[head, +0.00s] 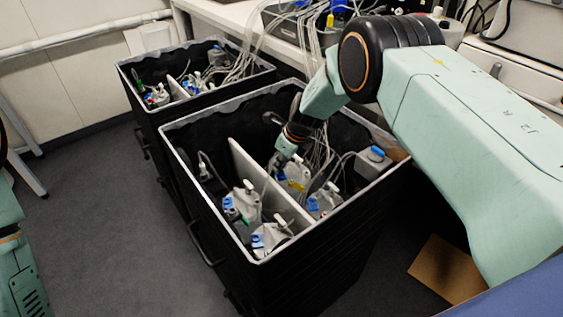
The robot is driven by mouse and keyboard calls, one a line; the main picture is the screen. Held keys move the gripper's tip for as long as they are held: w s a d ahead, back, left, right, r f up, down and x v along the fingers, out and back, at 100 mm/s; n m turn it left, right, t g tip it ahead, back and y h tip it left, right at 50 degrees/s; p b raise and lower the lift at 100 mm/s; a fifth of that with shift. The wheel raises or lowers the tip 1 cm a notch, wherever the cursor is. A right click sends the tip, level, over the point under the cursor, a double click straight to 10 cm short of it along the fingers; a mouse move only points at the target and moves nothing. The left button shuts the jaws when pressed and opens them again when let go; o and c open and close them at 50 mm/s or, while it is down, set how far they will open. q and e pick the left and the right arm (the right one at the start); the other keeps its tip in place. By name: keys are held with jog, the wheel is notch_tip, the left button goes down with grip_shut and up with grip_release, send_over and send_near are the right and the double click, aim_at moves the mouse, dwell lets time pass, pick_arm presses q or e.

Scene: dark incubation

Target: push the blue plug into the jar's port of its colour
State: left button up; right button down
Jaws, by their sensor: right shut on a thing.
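Several jars stand in the near black bin, among them a white jar with blue parts (241,200) left of the pale divider, a front jar with blue parts (270,236), a jar right of the divider (325,200) and a jar with a yellow mark (296,178). My right gripper (276,164) reaches down into this bin, close to the divider and the yellow-marked jar. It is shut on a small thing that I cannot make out. I cannot pick out the blue plug or the port of its colour. My left gripper is out of view.
A grey container with a blue cap (373,160) sits at the bin's right. Clear tubes (317,150) hang into the bin. A second bin (135,85) stands behind.

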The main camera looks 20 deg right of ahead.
jog(key=shift+f, duration=0.35)
jog(key=c, duration=1.3)
grip_release()
jog(key=v, duration=1.2)
